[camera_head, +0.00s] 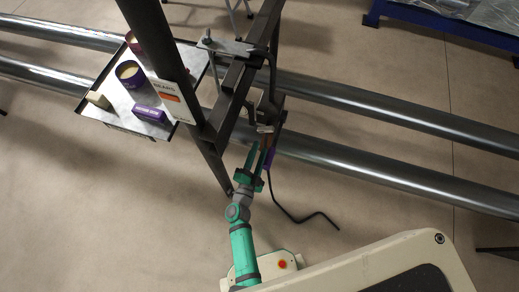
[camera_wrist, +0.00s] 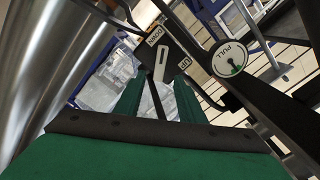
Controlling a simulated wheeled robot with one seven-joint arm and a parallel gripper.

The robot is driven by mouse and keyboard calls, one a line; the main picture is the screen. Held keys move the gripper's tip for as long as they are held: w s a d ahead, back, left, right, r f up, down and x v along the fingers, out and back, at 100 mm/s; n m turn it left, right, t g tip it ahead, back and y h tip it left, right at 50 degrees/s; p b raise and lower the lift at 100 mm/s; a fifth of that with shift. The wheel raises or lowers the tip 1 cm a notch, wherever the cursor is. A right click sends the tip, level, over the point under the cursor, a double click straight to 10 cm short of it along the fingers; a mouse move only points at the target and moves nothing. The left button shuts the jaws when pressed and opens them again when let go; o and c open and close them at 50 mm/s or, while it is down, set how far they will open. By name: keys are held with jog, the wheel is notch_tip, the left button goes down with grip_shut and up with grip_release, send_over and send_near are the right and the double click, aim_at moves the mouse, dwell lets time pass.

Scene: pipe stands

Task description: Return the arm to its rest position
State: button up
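My gripper (camera_head: 260,154) is at the end of my green arm, extended up the picture in the head view. It is close to the lower end of a dark metal stand frame (camera_head: 232,92). In the wrist view its two green fingers (camera_wrist: 157,98) stand apart with a visible gap. A thin dark bar shows in the gap, behind or between the fingers; I cannot tell whether it touches them.
Two long metal pipes (camera_head: 375,170) cross the floor beyond my gripper. A tray (camera_head: 116,100) with cups, a yellowish block and a purple box is at upper left. A bent black rod (camera_head: 300,217) lies right of my arm. Floor at lower left is clear.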

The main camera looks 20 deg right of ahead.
dwell(0.3)
jog(key=s+a+r+n+y, duration=0.3)
jog(key=s+r+n, duration=0.3)
jog(key=s, duration=0.3)
jog(key=s+a+r+n+y, duration=0.3)
jog(key=s+a+r+n, duration=0.1)
jog(key=s+r, duration=0.3)
jog(key=s+a+r+n+y, duration=0.4)
jog(key=s+r+n, duration=0.3)
jog(key=s, duration=0.4)
jog(key=shift+s+a+r+n, duration=0.15)
jog(key=shift+a+r+n, duration=0.1)
jog(key=shift+a+n, duration=0.1)
jog(key=shift+c, duration=0.6)
